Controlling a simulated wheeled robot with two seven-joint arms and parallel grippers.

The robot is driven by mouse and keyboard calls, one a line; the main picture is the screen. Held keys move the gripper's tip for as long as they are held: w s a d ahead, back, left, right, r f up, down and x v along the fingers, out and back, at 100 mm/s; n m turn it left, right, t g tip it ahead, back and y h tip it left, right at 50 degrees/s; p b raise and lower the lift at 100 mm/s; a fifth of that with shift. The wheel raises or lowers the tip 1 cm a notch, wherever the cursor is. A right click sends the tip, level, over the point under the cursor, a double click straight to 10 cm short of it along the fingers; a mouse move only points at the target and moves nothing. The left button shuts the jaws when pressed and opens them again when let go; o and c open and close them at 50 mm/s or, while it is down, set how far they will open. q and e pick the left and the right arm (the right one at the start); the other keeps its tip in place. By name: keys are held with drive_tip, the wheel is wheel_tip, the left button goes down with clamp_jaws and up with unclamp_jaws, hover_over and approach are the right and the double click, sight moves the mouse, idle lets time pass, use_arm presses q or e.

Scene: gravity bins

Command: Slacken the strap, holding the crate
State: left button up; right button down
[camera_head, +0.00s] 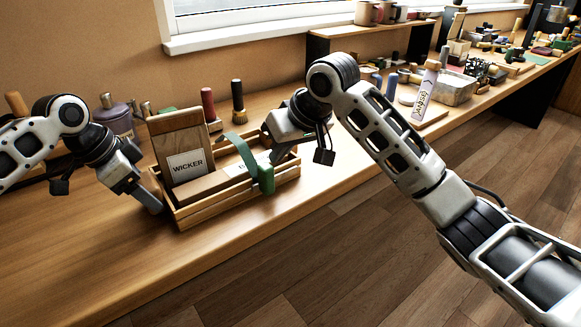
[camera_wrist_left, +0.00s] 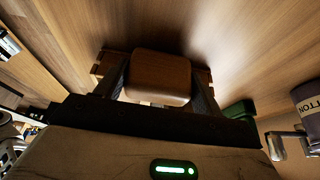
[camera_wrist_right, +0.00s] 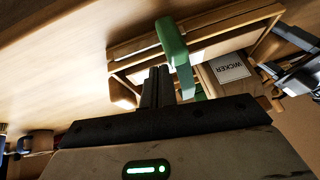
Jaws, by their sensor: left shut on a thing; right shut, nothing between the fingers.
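The slatted wooden crate (camera_head: 240,203) stands on the bench and holds a board with a WICKER label (camera_head: 187,166). It also shows in the right wrist view (camera_wrist_right: 140,50). A green strap (camera_head: 264,175) runs over the crate's right part and hangs down its front; the right wrist view shows it too (camera_wrist_right: 172,42). My left gripper (camera_head: 155,205) is shut on the crate's left end, its fingers either side of a wooden block there (camera_wrist_left: 158,78). My right gripper (camera_wrist_right: 160,75) is shut and empty, close beside the strap; I cannot tell whether they touch.
Further right, the bench carries a grey tray (camera_head: 452,88) and many tools. The bench in front of the crate is clear up to its edge.

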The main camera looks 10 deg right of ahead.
use_arm(q)
drive_tip(key=shift+f, duration=0.2)
use_arm(e)
drive_tip(key=r, duration=0.1)
drive_tip(key=d+r, duration=0.1)
drive_tip(key=r, duration=0.1)
drive_tip(key=shift+w+r, duration=0.15)
drive_tip(key=shift+r, duration=0.05)
use_arm(q)
drive_tip(key=o, duration=1.3)
drive_tip(key=shift+r, duration=0.1)
